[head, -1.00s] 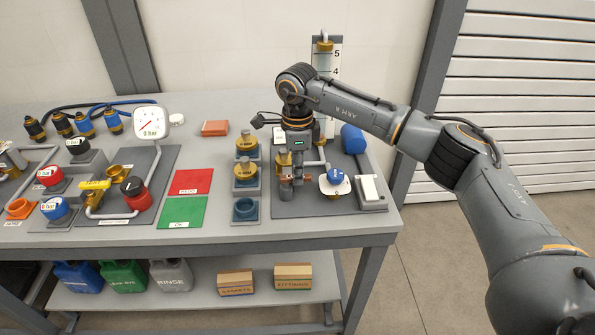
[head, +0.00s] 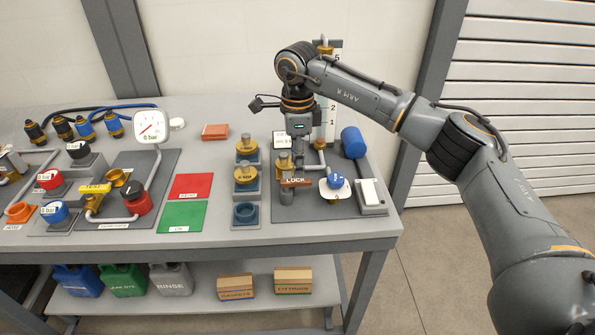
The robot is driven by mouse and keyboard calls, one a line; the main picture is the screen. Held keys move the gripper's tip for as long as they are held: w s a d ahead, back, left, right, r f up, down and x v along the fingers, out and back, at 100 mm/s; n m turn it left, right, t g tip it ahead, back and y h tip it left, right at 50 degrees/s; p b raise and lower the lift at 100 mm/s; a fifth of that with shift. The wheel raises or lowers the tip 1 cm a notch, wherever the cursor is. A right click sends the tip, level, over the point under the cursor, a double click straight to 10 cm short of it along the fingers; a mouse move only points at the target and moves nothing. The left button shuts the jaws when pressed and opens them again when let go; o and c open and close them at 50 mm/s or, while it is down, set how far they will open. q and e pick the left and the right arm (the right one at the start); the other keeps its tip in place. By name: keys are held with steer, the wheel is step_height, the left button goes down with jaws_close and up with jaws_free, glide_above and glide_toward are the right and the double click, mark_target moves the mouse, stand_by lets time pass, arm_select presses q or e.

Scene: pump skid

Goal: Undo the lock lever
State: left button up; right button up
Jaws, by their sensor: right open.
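The lock lever is an orange-brown bar marked LOCK (head: 296,182), on the fitting at the front of the grey plate at the right of the bench. It lies roughly crosswise, beside a brass valve body (head: 284,163). My right gripper (head: 299,160) points down just above and behind the lever. It is open, with nothing seen between its fingers. Whether a fingertip touches the lever cannot be told. The gripper and wrist hide part of the fittings behind. My left gripper is not in view.
A blue knob on a white disc (head: 336,181) stands close to the right of the lever. A blue cylinder (head: 353,142) and a white switch box (head: 370,192) are further right. Brass-topped caps (head: 246,174) stand to the left. The bench front is clear.

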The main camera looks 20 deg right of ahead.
mark_target(298, 180)
step_height(298, 180, up, 7)
steer(key=shift+r, duration=0.15)
stand_by(0.5)
